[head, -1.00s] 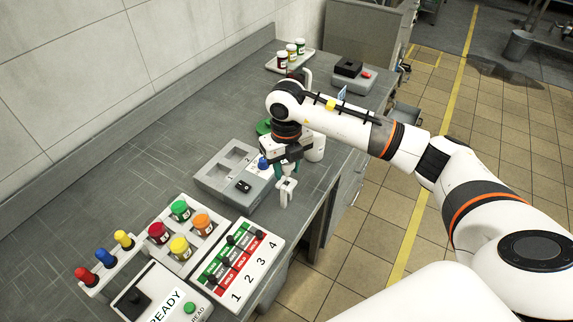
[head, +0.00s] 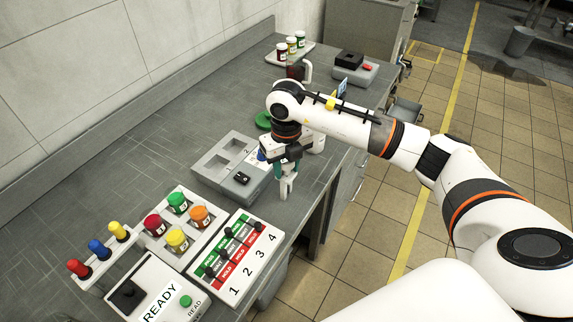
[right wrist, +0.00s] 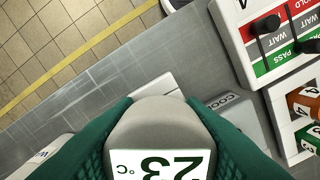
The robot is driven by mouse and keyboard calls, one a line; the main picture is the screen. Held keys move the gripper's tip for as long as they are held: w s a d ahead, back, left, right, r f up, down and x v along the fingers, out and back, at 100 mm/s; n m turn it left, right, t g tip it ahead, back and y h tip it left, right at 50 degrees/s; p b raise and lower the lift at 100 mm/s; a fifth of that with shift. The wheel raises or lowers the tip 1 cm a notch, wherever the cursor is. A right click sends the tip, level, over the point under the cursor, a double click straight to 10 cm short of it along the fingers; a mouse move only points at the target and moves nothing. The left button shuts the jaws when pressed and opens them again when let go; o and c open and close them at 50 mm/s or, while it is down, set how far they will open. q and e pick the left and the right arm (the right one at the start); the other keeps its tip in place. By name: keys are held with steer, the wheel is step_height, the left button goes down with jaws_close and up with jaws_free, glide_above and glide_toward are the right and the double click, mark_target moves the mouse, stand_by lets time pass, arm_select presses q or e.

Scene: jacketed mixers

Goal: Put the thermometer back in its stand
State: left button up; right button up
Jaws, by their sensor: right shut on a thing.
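My right gripper (head: 285,176) is over the bench near its front edge. In the right wrist view its green fingers are shut on the thermometer (right wrist: 158,115), a grey rounded body with a display reading 23 °C, upside down in that view. A white upright piece (head: 286,189) shows just below the gripper in the head view. A white flat edge (right wrist: 153,88) shows past the thermometer in the wrist view. I cannot tell whether these are the stand, or whether the thermometer touches it. My left gripper is not in view.
A grey block with wells (head: 231,164) is left of the gripper. A numbered switch panel (head: 240,262), a tray of coloured-lid jars (head: 190,242) and a READY box (head: 137,282) stand nearer. A green-lidded thing (head: 263,120) is behind the arm.

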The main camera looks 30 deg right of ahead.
steer(key=o, duration=1.1)
steer(key=shift+s+f, duration=0.2)
steer(key=shift+f, duration=0.15)
steer(key=shift+a, duration=0.1)
steer(key=shift+c, duration=0.2)
steer(key=o, duration=0.3)
steer(key=shift+w+a+r+p, duration=0.1)
steer(key=shift+r+p, duration=0.3)
steer(key=shift+r, duration=0.25)
steer(key=shift+w+r, duration=0.1)
steer(key=shift+r, duration=0.2)
steer(key=shift+r+p, duration=0.75)
steer(key=shift+r, duration=0.4)
steer(key=shift+r+p, duration=0.65)
steer(key=shift+r, duration=0.5)
steer(key=shift+d, duration=0.2)
